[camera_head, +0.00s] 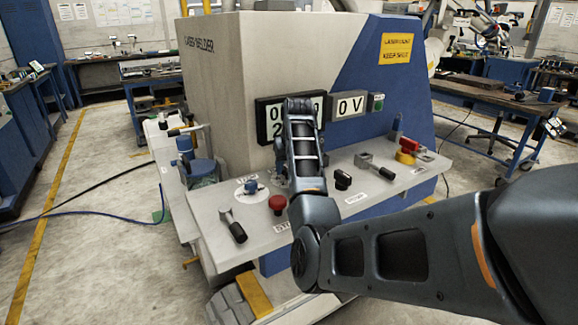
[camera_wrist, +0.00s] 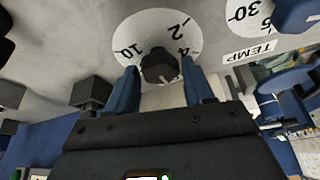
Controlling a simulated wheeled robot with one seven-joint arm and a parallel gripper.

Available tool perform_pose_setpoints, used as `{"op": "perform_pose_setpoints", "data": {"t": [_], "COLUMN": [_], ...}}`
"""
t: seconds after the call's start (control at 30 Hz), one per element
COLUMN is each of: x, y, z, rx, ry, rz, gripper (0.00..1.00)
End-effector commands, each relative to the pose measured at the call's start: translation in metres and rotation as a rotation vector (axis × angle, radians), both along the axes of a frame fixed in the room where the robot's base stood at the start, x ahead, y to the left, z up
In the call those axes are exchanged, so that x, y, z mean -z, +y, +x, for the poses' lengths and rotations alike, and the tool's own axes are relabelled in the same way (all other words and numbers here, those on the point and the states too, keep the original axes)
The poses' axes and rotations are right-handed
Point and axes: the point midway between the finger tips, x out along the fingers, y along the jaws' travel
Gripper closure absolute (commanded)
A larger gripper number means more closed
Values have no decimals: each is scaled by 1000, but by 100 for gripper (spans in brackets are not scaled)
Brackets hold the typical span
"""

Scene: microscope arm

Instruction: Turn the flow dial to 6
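In the wrist view, a white round dial plate (camera_wrist: 180,28) shows 10, 2 and 4 around a black knob (camera_wrist: 158,66). Its name label is not visible, so I cannot read whether it says flow. A pale mark shows on the knob's lower right side. My gripper (camera_wrist: 163,78) is open, its two blue fingers on either side of the knob with visible gaps. The 6 and 8 are hidden behind the knob and gripper. In the head view my arm hides this dial and most of the gripper.
The TEMP dial with a blue knob (camera_head: 251,187) is beside it, also at the wrist view's upper right (camera_wrist: 300,12). A red button (camera_head: 278,203), a lever (camera_head: 235,228) and a black switch (camera_head: 343,179) stand on the grey panel. A display (camera_head: 268,112) rises behind.

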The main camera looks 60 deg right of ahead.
Motion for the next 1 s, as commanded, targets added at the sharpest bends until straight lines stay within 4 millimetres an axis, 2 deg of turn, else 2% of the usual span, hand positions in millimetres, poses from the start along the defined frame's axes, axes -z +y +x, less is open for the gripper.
{"op": "perform_pose_setpoints", "data": {"t": [0.03, 0.17, 0.47, 0.8, 1.0], "x": [0, 0, -4, -50, -69], "y": [0, 0, 1, 15, 21], "z": [0, 0, -1, -14, -19], "rx": [0, 0, -1, -1, -1], "ry": [0, 0, 0, -1, -1], "rz": [0, 1, 1, -2, 0], "gripper": [43, 31, 31, 31, 31]}}
